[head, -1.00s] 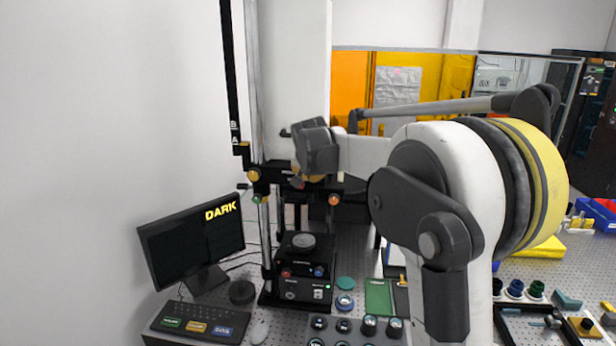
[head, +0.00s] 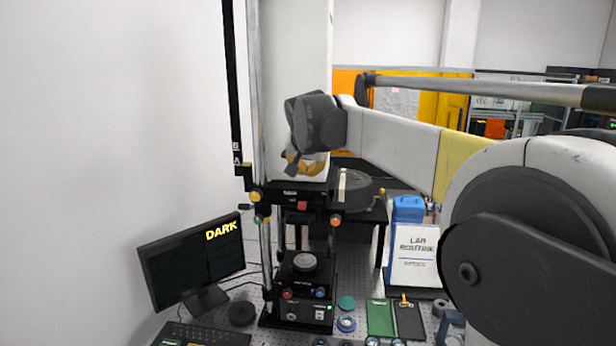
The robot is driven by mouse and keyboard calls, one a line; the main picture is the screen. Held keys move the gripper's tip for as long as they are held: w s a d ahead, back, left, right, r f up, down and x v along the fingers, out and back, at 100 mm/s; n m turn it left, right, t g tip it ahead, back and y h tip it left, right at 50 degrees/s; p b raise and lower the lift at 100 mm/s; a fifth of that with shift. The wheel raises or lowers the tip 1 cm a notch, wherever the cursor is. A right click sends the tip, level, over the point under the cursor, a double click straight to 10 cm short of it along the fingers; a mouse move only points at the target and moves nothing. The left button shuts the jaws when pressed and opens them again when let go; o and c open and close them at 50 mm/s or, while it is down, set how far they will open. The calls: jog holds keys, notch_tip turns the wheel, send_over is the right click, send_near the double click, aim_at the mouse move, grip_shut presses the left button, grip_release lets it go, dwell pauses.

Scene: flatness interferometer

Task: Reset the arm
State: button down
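My arm reaches in from the right edge in the head view, its forearm running left to a dark wrist. My gripper (head: 300,166) is at the end of it, high in front of the white column of the interferometer (head: 306,262). Dark and yellow parts show there, but the fingers cannot be made out clearly, nor anything held. It is above the instrument's black crosspiece and looks apart from it. The round stage at the bottom of the instrument stands below.
A monitor (head: 192,258) reading DARK stands at the left, with a keyboard (head: 200,335) in front. A green pad (head: 380,317), a black clipboard (head: 409,320) and small round parts lie on the perforated bench. A lab routine sign (head: 414,256) stands behind them.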

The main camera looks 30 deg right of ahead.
jog(key=shift+s, duration=0.1)
dwell(0.3)
jog(key=s+a+f+n+y+b, duration=0.1)
jog(key=s+a+f+b, duration=0.4)
jog(key=s+f+b, duration=0.5)
jog(key=s+a+f+n+g+y+b, duration=0.1)
jog(key=s+a+f+n+b, duration=0.3)
jog(key=s+f+b, duration=0.7)
jog(key=s+a+f+n+y+b, duration=0.1)
jog(key=s+a+f+b, duration=0.5)
jog(key=f, duration=2.5)
jog(key=s+n+b, duration=0.1)
jog(key=s+b, duration=0.4)
jog(key=s, duration=0.2)
jog(key=shift+s+a+f+n+y, duration=0.2)
jog(key=shift+s+a+n+y, duration=0.1)
jog(key=shift+y, duration=0.1)
